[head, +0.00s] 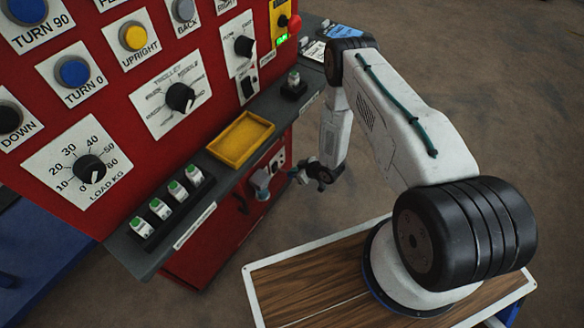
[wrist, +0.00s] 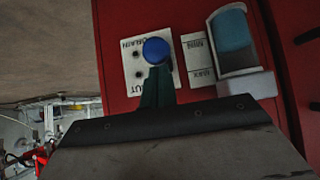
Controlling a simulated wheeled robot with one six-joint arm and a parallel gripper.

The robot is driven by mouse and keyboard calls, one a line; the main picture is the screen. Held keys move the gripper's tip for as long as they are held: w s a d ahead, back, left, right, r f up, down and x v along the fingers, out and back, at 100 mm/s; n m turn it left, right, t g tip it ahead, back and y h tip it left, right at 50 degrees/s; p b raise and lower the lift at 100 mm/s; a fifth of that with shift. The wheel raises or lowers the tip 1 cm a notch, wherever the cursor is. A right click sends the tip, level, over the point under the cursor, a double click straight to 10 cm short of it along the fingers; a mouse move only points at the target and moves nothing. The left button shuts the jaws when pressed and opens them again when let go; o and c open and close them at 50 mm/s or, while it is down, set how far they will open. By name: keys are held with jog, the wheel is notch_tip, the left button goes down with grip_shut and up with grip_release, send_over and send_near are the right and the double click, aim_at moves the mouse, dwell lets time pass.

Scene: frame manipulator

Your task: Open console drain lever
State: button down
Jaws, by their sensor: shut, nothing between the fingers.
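The drain control shows in the wrist view as a round blue knob (wrist: 157,51) in front of a white label plate (wrist: 134,50) on the red console face. Text on the plate appears to include DRAIN and SHUT, partly covered. My gripper (wrist: 157,72) is shut and empty, its dark green fingers just below the knob in the picture and overlapping the plate. I cannot tell whether the fingertips touch the knob. In the head view my gripper (head: 297,174) is low beside the console's lower front, under the shelf level. The lever cannot be made out clearly there.
A blue-tinted clear container (wrist: 232,40) on a white base sits right of the label plate. The console's grey shelf (head: 222,187) juts out above my gripper, with a yellow tray (head: 243,139) and several green-topped switches (head: 176,189).

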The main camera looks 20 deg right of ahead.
notch_tip(320, 180, down, 6)
jog(key=s+d, duration=0.1)
jog(key=shift+s, duration=0.2)
dwell(0.3)
jog(key=shift+r, duration=0.75)
jog(key=s+d, duration=0.6)
jog(key=s, duration=0.3)
jog(key=shift+s+d+f, duration=0.25)
jog(key=shift+d, duration=0.15)
